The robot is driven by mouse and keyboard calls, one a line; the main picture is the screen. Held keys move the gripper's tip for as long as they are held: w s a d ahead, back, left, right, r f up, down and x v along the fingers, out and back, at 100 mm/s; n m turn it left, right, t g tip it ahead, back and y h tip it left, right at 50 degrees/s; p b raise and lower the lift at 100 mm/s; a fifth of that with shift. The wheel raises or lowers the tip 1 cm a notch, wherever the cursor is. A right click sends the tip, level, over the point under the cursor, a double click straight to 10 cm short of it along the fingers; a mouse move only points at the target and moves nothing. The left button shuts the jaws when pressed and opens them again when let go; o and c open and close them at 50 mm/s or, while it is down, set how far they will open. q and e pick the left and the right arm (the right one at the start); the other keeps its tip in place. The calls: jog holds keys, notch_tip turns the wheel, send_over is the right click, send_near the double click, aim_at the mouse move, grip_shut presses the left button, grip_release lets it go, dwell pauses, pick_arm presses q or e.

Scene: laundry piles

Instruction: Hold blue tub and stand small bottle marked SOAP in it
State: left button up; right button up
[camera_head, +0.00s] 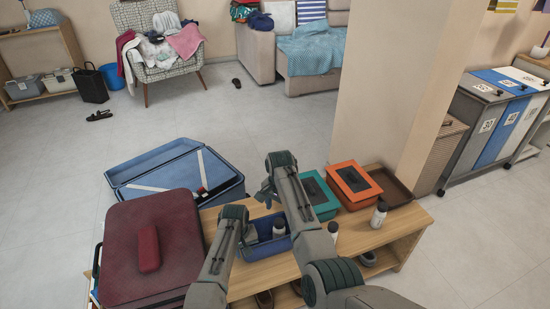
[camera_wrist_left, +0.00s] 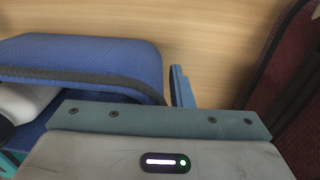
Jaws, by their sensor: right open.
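The blue tub (camera_head: 262,252) sits on the wooden bench, and its rim (camera_wrist_left: 85,48) fills the left of the left wrist view. A white bottle with a dark cap (camera_head: 279,229) stands inside the tub at its right side; its label is too small to read. My left gripper (camera_head: 249,234) is at the tub's left wall, shut on the rim; one finger shows against the wall's outside in the left wrist view. My right gripper (camera_head: 266,194) is open above the tub, apart from the bottle. Other white bottles stand at right, one (camera_head: 333,230) partly beside my right arm, another (camera_head: 379,213) farther right.
An open blue suitcase (camera_head: 160,166) lies behind. A teal box (camera_head: 318,193), an orange box (camera_head: 353,199) and a brown tray (camera_head: 392,190) line the bench's back, near a pillar (camera_head: 390,90).

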pick_arm(q)
jog(key=shift+o, duration=0.9)
